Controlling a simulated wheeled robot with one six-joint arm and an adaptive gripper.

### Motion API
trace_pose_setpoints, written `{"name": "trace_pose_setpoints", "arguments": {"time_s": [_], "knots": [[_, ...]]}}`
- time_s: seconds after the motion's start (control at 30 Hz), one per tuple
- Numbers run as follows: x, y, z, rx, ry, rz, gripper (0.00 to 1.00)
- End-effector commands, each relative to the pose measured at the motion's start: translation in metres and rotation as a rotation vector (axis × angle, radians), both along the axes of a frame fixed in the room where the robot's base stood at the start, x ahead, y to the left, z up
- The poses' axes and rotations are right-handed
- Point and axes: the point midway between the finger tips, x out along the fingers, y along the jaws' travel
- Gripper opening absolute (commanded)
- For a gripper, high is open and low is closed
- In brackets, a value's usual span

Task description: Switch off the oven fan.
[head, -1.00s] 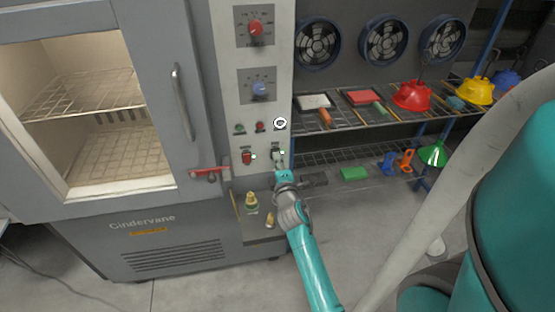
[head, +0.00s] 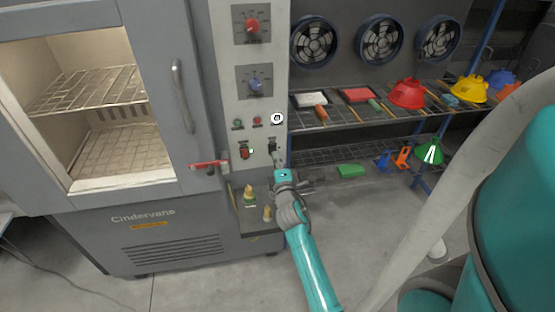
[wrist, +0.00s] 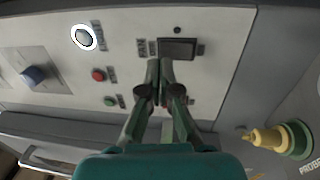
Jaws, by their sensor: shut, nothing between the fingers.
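The oven's control panel (head: 263,100) carries a black rocker switch (head: 272,147) on the right and a red rocker switch (head: 244,152) on the left. A green lamp (head: 251,151) glows beside the red switch; none glows beside the black one. In the wrist view the black rocker (wrist: 177,48) lies just beyond my fingertips, with a dark lamp (wrist: 177,30) by it. My gripper (head: 279,161) is shut and empty, just below the black switch; contact cannot be told.
Above are a red knob (head: 252,26), a blue knob (head: 256,87), small green and red buttons and a white-ringed button (head: 277,118). A red door latch (head: 208,165) sticks out at left. A low ledge (head: 262,226) holds yellow-green items. Shelves stand at right.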

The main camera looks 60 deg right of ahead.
Motion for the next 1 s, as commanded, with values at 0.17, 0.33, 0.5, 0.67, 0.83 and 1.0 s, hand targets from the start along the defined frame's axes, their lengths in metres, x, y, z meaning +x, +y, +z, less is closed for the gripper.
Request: {"name": "trace_pose_setpoints", "arguments": {"time_s": [0.17, 0.33, 0.5, 0.67, 0.83, 1.0], "knots": [[-0.011, 0.014, 0.002, 0.000, 0.000, 0.001, 0.00], [-0.024, 0.029, 0.004, 0.001, 0.001, 0.001, 0.00], [-0.041, 0.048, 0.007, 0.001, 0.002, 0.001, 0.00], [-0.055, 0.065, 0.010, 0.001, 0.002, 0.000, 0.00], [-0.063, 0.074, 0.012, 0.001, 0.001, 0.001, 0.00], [-0.065, 0.076, 0.013, 0.000, 0.000, 0.000, 0.00]]}}
